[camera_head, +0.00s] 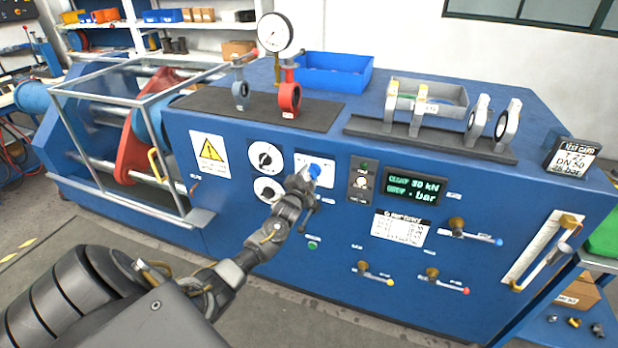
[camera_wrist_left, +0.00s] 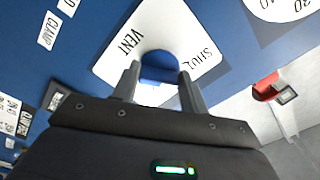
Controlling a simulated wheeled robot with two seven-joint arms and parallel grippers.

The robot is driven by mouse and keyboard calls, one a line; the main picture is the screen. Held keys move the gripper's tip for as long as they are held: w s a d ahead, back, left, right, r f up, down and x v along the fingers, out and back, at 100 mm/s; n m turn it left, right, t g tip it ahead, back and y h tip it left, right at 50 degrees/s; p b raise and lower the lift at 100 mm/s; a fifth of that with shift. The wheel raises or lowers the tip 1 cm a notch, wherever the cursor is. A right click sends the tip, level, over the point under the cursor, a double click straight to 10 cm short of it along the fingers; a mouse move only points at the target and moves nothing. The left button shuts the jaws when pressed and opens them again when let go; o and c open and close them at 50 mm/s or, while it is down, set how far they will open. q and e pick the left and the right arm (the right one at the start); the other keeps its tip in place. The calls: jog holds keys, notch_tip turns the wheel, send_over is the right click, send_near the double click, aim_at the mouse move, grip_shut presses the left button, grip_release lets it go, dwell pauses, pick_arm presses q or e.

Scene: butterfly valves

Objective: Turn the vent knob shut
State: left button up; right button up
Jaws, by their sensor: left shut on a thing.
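The vent knob (camera_head: 314,170) is a small blue knob on a white plate on the front of the blue test bench. The fingers hide part of the knob's sides. My right gripper is not in view.
Two round dials (camera_head: 266,157) are left of the plate, and a switch panel (camera_head: 362,180) and digital display (camera_head: 411,186) are right of it. Several lever valves (camera_head: 457,228) stick out lower right. A glass-guarded clamp (camera_head: 130,150) stands at the left.

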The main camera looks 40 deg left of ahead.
pick_arm(q)
jog(key=n, duration=0.5)
jog(key=shift+f, duration=0.1)
jog(key=shift+d+n, duration=0.1)
jog(key=shift+n, duration=0.3)
jog(key=o, duration=1)
jog(key=b+v, duration=0.1)
jog(key=v, duration=0.9)
jog(key=shift+s+d+b, duration=0.15)
jog(key=shift+s+b, duration=0.15)
jog(key=shift+b, duration=0.05)
